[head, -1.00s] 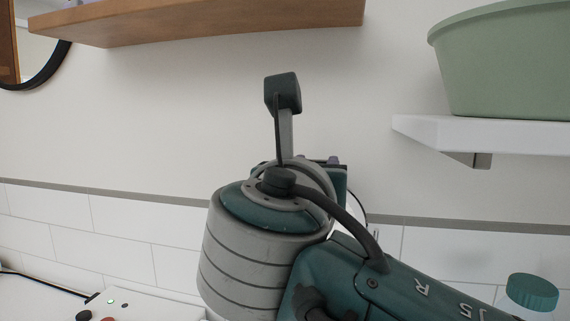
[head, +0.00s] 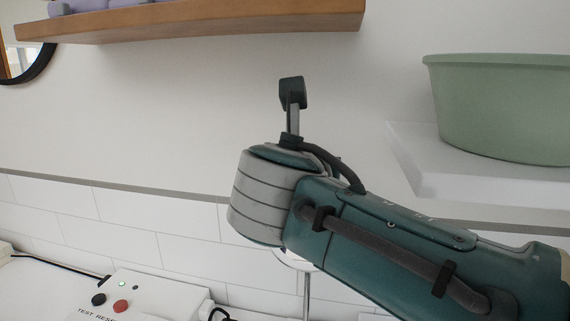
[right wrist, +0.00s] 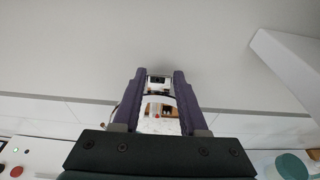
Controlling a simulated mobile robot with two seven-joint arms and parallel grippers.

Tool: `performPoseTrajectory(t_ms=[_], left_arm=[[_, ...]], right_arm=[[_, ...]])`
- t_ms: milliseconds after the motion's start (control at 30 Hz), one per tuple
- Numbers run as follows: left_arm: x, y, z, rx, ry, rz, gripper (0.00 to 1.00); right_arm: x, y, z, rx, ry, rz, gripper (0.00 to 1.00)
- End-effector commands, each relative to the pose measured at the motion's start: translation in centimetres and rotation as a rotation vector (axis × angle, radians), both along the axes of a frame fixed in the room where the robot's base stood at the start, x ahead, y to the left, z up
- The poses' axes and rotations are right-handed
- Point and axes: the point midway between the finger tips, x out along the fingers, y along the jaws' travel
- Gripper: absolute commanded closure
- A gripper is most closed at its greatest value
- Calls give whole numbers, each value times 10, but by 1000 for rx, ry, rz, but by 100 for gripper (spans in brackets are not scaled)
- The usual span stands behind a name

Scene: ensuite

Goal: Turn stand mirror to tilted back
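The stand mirror is mostly hidden behind my right arm in the head view. Only part of its pale round rim (head: 293,260) and its thin metal stem (head: 306,291) show below the wrist. In the right wrist view a bright reflecting surface (right wrist: 158,108), seemingly the mirror, shows between the purple fingers of my right gripper (right wrist: 158,76). The fingers stand apart; I cannot tell whether they touch it. Its tilt is not clear. My right gripper's fingers are hidden in the head view. My left gripper is not in view.
A white box with buttons (head: 140,295) and a cable stand at the lower left. A wooden shelf (head: 200,24) hangs above. A white shelf (head: 420,160) with a green tub (head: 505,110) is at the right. A tiled wall (head: 130,215) stands close behind.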

Motion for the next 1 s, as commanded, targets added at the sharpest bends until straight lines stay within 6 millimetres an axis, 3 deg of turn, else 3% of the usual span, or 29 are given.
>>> performPoseTrajectory(t_ms=[33,233,567,1000], left_arm=[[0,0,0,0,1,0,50],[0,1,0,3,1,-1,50],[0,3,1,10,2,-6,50],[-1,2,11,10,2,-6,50]], right_arm=[[0,0,1,0,-1,0,51],[0,0,0,1,0,0,30],[-4,2,1,2,1,2,30],[-68,20,18,4,1,1,30]])
